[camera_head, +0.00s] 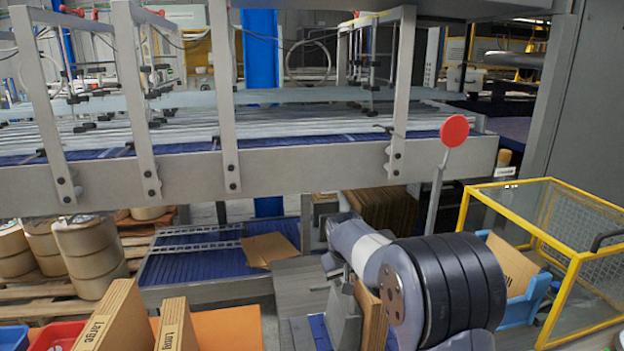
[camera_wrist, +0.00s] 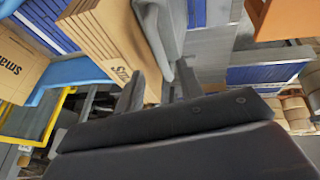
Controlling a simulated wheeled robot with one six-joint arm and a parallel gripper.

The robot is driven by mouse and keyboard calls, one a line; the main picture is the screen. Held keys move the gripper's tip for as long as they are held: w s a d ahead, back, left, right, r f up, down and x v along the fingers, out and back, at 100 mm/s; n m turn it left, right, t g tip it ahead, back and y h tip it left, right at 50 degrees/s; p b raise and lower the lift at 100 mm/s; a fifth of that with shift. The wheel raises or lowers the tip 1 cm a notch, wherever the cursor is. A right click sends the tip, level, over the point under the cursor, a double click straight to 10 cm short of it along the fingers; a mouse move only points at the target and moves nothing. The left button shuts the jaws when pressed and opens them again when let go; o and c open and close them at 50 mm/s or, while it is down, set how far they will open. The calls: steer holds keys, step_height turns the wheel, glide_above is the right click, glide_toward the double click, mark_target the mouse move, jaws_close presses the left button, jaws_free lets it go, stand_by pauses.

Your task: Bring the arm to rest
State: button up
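My gripper (camera_wrist: 160,74) shows in the wrist view with its two dark fingers apart and a clear gap between them. I see nothing held in the gap. A stack of flat cardboard cartons (camera_wrist: 103,38) with printed lettering lies beyond the left finger; I cannot tell the distance. In the head view my arm (camera_head: 445,290) reaches in from the bottom right, over the front of the machine, with its black ringed part toward the camera. I cannot clearly make out the fingers in that view.
A yellow-framed guard (camera_head: 571,258) stands right of my arm, near a blue holder (camera_head: 528,302) with cardboard. A red disc (camera_head: 454,131) on a post rises behind the arm. A blue conveyor (camera_head: 195,262) lies to the left. Upright cartons (camera_head: 112,318) stand at the front left.

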glide_above(343, 304)
steer(key=f, duration=0.4)
steer(key=shift+w+d+f, duration=0.1)
steer(key=shift+d+f, duration=0.1)
steer(key=shift+d, duration=0.15)
steer(key=shift+a+f, duration=0.1)
steer(key=shift+a, duration=0.2)
steer(key=shift+p, duration=0.3)
